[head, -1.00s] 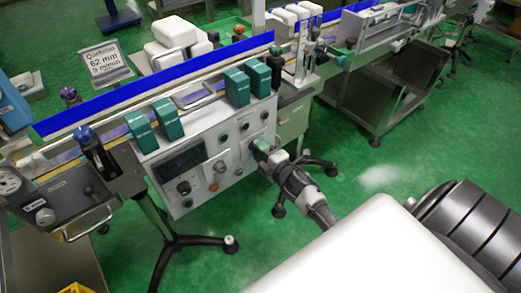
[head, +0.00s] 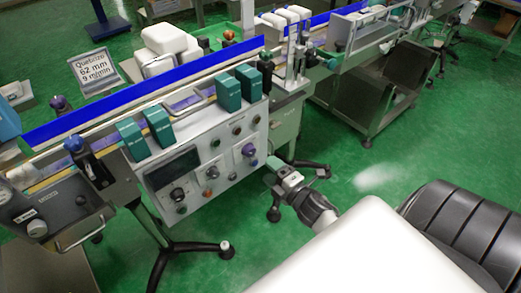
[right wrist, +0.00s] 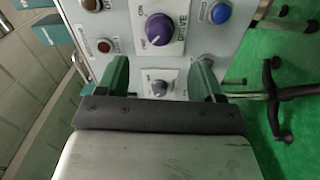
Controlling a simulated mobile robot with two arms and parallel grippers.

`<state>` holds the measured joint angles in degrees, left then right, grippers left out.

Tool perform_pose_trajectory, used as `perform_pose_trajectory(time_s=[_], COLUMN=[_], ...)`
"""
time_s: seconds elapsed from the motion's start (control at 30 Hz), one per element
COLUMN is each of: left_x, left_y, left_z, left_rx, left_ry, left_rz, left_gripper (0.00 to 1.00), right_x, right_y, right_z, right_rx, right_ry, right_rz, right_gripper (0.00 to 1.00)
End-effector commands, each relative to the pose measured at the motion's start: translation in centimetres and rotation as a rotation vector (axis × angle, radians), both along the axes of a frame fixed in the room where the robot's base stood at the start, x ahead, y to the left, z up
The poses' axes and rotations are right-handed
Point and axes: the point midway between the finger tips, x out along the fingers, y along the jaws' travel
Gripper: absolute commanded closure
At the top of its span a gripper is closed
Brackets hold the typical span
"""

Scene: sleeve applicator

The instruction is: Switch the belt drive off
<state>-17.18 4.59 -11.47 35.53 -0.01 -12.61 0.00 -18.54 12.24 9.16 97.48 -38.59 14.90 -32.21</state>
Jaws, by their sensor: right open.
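The belt drive's control panel (head: 205,165) is a light grey box under the conveyor. A large purple rotary knob (head: 249,150) sits at its right side; in the right wrist view this knob (right wrist: 159,29) has a partly readable "DRIVE" label beside it. A white mark shows on the knob's lower left edge. My right gripper (head: 275,165) is off the panel's right end, apart from it. In the right wrist view its green fingers (right wrist: 160,80) are open and empty, with a small grey knob (right wrist: 159,87) seen between them. My left gripper is not in view.
Around the purple knob are a blue button (right wrist: 220,12), a brown button (right wrist: 90,4) and a dark red one (right wrist: 104,46). Teal boxes (head: 228,91) stand on the conveyor edge above the panel. A stand foot (head: 228,250) spreads on the green floor below.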

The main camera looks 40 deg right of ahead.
Motion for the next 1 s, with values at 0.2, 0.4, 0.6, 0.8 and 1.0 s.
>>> perform_pose_trajectory(time_s=[0.2,0.4,0.6,0.8,1.0], left_x=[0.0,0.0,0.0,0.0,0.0], left_y=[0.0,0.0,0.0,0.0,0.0], left_z=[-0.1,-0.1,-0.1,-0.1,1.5], left_rx=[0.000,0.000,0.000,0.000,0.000], left_ry=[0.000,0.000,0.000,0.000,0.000], left_rz=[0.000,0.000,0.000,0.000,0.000], left_gripper=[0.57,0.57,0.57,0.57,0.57], right_x=[-2.3,-2.5,-2.5,-2.5,-3.4], right_y=[-0.2,-0.2,-0.2,-0.2,0.1], right_z=[0.0,0.0,0.0,0.0,-4.6], right_rx=[-0.001,-0.001,-0.001,0.001,0.160], right_ry=[0.001,-0.001,0.000,0.001,0.148], right_rz=[-0.001,0.000,0.000,0.000,-0.057], right_gripper=[0.33,0.33,0.33,0.33,0.33])
